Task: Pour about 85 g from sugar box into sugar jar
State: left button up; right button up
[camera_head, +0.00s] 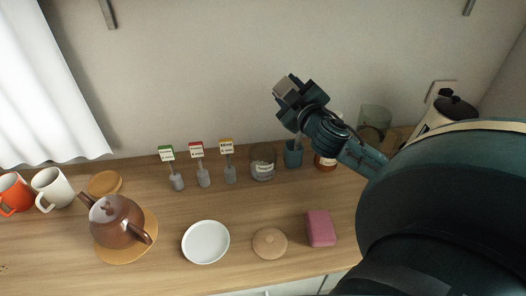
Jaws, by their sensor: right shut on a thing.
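A glass jar (263,164) with a small label stands on the wooden counter near the wall; its label is too small to read. I cannot tell for certain which thing is the sugar box. A pink block-like thing (320,228) lies near the counter's front edge. My right gripper (289,91) is raised high in front of the wall, above the jar and a little to its right. It is shut on a small grey-beige thing (284,86), mostly hidden by the jaws, which I cannot identify. My left gripper is not in view.
A round wooden lid (270,243) and white dish (205,242) lie in front. A brown teapot (117,222) and mugs (52,188) stand left. Several label holders (203,176) stand left of the jar. A blue cup (293,155) and amber jar (325,162) stand right of it.

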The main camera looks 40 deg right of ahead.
jog(key=shift+f+n, duration=0.15)
jog(key=shift+n, duration=0.15)
jog(key=shift+r+n, duration=0.25)
jog(key=shift+n, duration=0.05)
jog(key=shift+r+n, duration=0.15)
jog(key=shift+n, duration=0.35)
jog(key=shift+a+f+n+b, duration=0.15)
jog(key=shift+f+n, duration=0.35)
jog(key=shift+n, duration=0.3)
jog(key=shift+d+f+n+b, duration=0.15)
jog(key=shift+f+n, duration=0.3)
jog(key=shift+n, duration=0.35)
jog(key=shift+w+a+f+b, duration=0.1)
jog(key=shift+a+f+b, duration=0.15)
jog(key=shift+f+b, duration=0.1)
jog(key=n, duration=0.1)
jog(key=a+n+p, duration=0.1)
jog(key=n, duration=0.1)
jog(key=shift+w+a+r+p, duration=0.2)
jog(key=shift+a+r+p, duration=0.05)
jog(key=shift+a+p, duration=0.05)
jog(key=shift+a+n, duration=0.1)
jog(key=shift+n, duration=0.5)
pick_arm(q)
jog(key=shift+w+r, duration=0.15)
pick_arm(e)
jog(key=shift+a+r+n, duration=0.1)
jog(key=shift+n, duration=0.4)
